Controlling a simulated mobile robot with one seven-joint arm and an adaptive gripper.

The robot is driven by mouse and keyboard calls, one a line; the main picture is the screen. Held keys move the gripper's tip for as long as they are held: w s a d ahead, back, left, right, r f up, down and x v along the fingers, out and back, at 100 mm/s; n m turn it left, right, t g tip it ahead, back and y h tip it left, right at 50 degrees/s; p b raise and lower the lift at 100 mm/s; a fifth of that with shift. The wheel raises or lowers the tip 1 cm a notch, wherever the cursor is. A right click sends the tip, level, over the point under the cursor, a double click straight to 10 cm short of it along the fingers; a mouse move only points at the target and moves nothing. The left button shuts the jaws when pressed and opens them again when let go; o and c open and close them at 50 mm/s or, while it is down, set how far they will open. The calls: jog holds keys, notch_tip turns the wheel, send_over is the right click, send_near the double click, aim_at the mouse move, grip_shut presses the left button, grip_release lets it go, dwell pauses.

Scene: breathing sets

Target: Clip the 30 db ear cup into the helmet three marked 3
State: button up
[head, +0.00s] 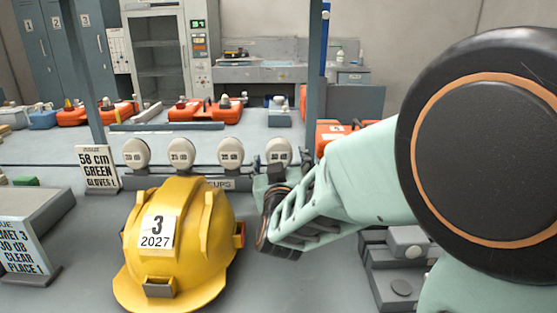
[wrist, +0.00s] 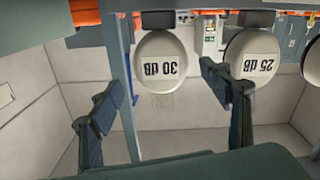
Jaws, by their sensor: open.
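The yellow helmet (head: 190,245) stands on the bench in the head view, with a white label reading 3 and 2027 on its front. Behind it several round white ear cups stand in a row on a rack; the rightmost cup (head: 279,150) is nearest my gripper (head: 269,170). In the wrist view, which is upside down, the 30 dB ear cup (wrist: 168,50) appears ahead between my open fingers, apparently still on its rack. The 25 dB ear cup (wrist: 252,55) is beside it, behind the right finger. My gripper is empty. Whether a finger touches a cup cannot be told.
A sign (head: 98,168) reads 58 cm, green, gloves L. Another sign (head: 24,245) at left mentions 30 dB, clear, place 1. A grey block-like fixture (head: 398,262) sits right, under my arm. Orange cases (head: 205,110) stand behind the rack. The bench between helmet and fixture is clear.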

aim_at(279, 154)
jog(key=w, duration=0.5)
jog(key=shift+a+f+b, duration=0.1)
jog(key=shift+a+b, duration=0.05)
jog(key=shift+b, duration=0.25)
jog(key=c, duration=1.3)
